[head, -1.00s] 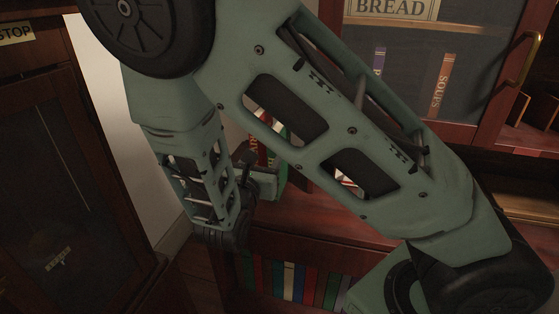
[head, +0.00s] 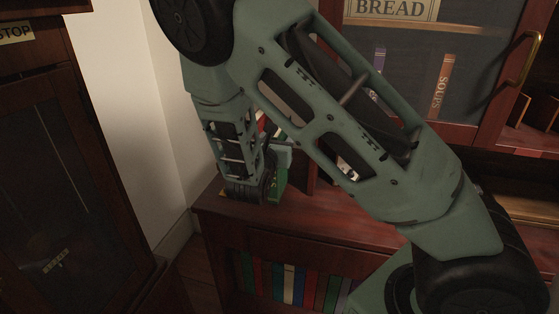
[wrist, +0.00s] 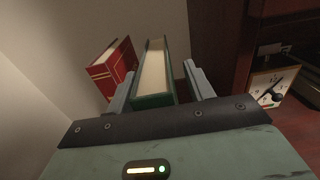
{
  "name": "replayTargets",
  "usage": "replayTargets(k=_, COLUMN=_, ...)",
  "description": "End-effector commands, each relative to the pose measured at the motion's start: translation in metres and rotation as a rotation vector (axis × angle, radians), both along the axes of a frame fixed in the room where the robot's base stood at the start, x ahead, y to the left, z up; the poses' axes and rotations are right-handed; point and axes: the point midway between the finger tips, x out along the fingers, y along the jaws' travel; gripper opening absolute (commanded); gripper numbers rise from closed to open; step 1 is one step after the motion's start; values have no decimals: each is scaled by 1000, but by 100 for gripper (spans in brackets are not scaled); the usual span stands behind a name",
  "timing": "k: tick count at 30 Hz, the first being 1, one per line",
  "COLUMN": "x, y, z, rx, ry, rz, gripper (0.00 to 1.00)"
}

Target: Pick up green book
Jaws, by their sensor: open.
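The green book (wrist: 153,100) stands between the two fingers of my gripper (wrist: 160,90) in the wrist view, its pale page edge facing the camera. The fingers are open, one on each side of it, and a gap shows on the right; whether the left finger touches it is hard to tell. In the head view the green book (head: 281,182) shows only in part, beside my gripper (head: 283,155) on the dark red cabinet top. My arm hides much of it.
A red book (wrist: 111,70) stands just left of the green book. A clock with a pale face (wrist: 272,87) is to the right. The cabinet top (head: 325,215) has bare room in front. A white wall (head: 130,70) lies left, and a glass-fronted cabinet (head: 430,70) behind.

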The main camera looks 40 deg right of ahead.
Motion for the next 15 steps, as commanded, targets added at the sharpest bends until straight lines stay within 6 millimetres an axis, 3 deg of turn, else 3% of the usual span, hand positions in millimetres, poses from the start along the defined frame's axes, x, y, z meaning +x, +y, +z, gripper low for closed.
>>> replayTargets(k=4, x=0, y=0, z=0, rx=0, ry=0, rz=0, gripper=50)
replayTargets(k=9, x=0, y=0, z=0, rx=0, ry=0, rz=0, gripper=3)
replayTargets(k=15, x=0, y=0, z=0, rx=-1, ry=1, rz=0, gripper=0)
